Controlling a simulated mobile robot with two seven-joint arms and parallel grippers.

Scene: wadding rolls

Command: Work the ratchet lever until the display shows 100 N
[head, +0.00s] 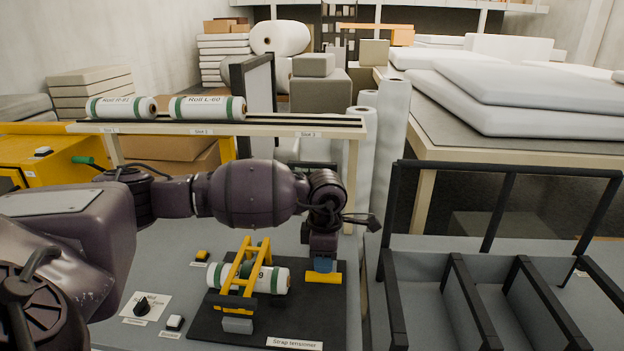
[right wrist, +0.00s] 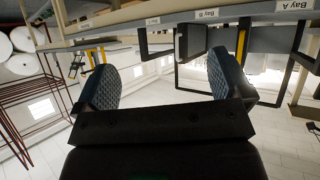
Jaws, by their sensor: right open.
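The strap tensioner base (head: 205,325) is a dark plate with a label at its front edge. A white roll with green bands (head: 274,280) lies on it under a yellow frame (head: 240,268). A yellow bar (head: 325,278), perhaps the ratchet lever's handle, is at the plate's right. My left gripper (head: 322,264) points down right at this bar; its fingers are mostly hidden, so its grip cannot be told. A small grey block (head: 237,325) sits at the front. I see no readable force display. My right gripper (right wrist: 168,68) is open and empty in the right wrist view.
A black divided rack (head: 455,270) stands at the right. A shelf rail (head: 270,125) behind my left arm carries two labelled rolls (head: 207,107). A dark knob (head: 143,305) and small switches are left of the base. The right wrist view shows a shelf edge with bay labels (right wrist: 207,14).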

